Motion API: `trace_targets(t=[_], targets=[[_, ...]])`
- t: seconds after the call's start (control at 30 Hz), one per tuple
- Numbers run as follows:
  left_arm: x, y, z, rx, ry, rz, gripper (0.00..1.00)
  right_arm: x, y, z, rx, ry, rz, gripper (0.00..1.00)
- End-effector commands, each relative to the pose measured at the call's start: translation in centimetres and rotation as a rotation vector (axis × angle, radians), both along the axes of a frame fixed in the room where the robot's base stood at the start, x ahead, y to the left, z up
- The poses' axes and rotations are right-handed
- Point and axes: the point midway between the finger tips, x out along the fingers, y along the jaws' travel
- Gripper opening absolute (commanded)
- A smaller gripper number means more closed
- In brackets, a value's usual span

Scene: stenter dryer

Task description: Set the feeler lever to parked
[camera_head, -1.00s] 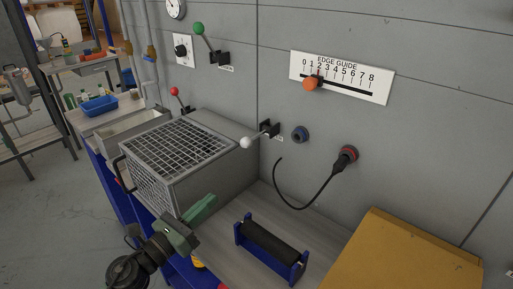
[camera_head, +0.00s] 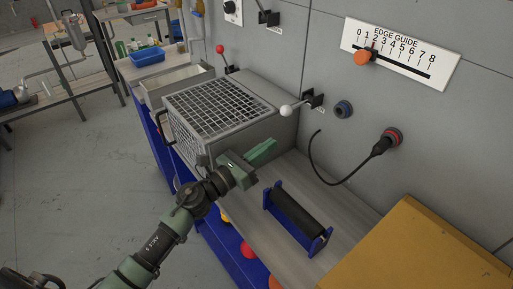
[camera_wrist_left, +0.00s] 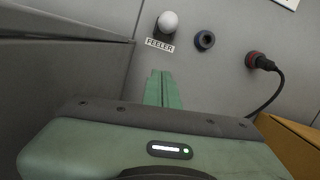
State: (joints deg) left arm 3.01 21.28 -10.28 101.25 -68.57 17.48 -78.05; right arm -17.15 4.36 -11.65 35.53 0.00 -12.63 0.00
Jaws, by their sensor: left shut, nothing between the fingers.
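The feeler lever has a white ball knob (camera_head: 286,112) on a short rod from a black bracket (camera_head: 313,98) on the grey wall. In the left wrist view the white knob (camera_wrist_left: 169,21) shows above a label reading FEELER (camera_wrist_left: 159,44). The knob points out from the wall, toward the left in the head view. My left gripper (camera_head: 275,145) is shut and empty, below and in front of the knob, apart from it. Its fingers (camera_wrist_left: 162,88) point toward the wall in the wrist view, below the label. My right gripper is not in view.
A caged grey box (camera_head: 222,110) stands left of the lever. A blue socket (camera_head: 343,109) and a plugged black cable (camera_head: 378,149) are right of it. A black roller in a blue stand (camera_head: 298,212) and a yellow box (camera_head: 425,255) stand on the bench.

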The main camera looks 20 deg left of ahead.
Motion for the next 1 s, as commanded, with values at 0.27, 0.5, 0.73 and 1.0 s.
trace_targets(t=[0.27, 0.5, 0.73, 1.0], targets=[[3.7, -2.0, 2.8, 0.002, -0.001, 0.0, 0.0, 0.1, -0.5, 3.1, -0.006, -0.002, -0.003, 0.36], [4.0, -1.8, 4.5, 0.0, 0.001, 0.001, 0.0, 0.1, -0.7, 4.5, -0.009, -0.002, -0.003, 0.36], [4.0, -1.8, 4.6, 0.0, 0.002, 0.001, 0.0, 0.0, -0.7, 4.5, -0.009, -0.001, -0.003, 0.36], [4.1, -1.7, 4.6, -0.001, 0.001, 0.0, 0.0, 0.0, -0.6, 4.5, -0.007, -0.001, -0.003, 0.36]])
